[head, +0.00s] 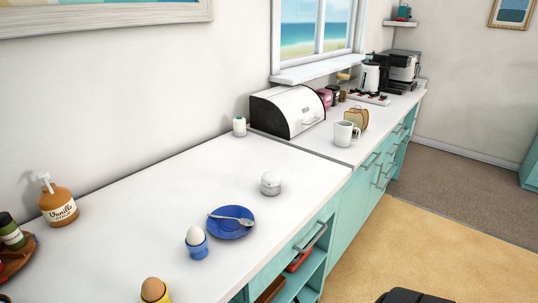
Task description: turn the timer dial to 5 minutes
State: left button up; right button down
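A small round white and grey object (270,184), which looks like the timer, stands on the near white counter behind the blue saucer. Its markings are too small to read, so I cannot tell where its dial points. Neither of my grippers is in view, and nothing is touching the timer.
A blue saucer (226,231) with a spoon (236,219), a white egg in a blue cup (196,242) and a brown egg in a yellow cup (154,290) stand nearby. A vanilla bottle (58,206) is left. A bread bin (287,110) and white mug (345,133) stand behind. Mid-counter is clear.

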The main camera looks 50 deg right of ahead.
aim_at(271, 179)
jog(key=z, duration=1.7)
